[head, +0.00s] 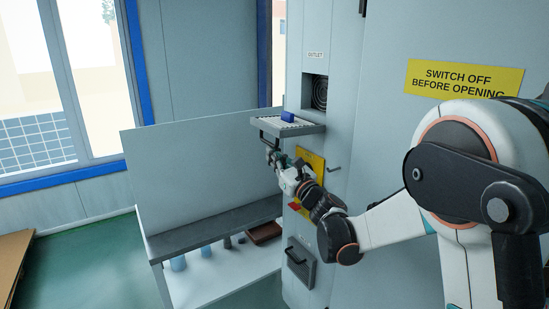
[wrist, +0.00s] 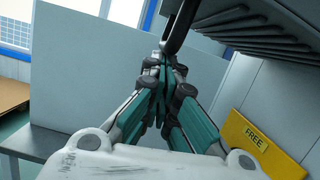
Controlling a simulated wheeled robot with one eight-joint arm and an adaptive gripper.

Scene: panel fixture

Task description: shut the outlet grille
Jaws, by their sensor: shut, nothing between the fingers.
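The outlet grille (head: 297,129) is a grey slatted flap, folded down and standing out roughly level below the dark outlet opening (head: 319,93). A small blue block (head: 288,116) lies on top of it. A dark handle (head: 264,136) hangs at its outer end. My gripper (head: 272,155) is below that outer end, close to the handle. In the wrist view the slatted underside of the grille (wrist: 265,25) fills the top right. The handle (wrist: 180,28) reaches down to the fingertips of my gripper (wrist: 166,58), which are shut together; I cannot tell whether they touch it.
A yellow sign reading FREE (wrist: 255,140) is on the cabinet face below the grille. A grey bench (head: 215,226) with bottles beneath and an upright panel (head: 200,170) stand left of the cabinet. A lower hatch with a handle (head: 298,263) is near the floor.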

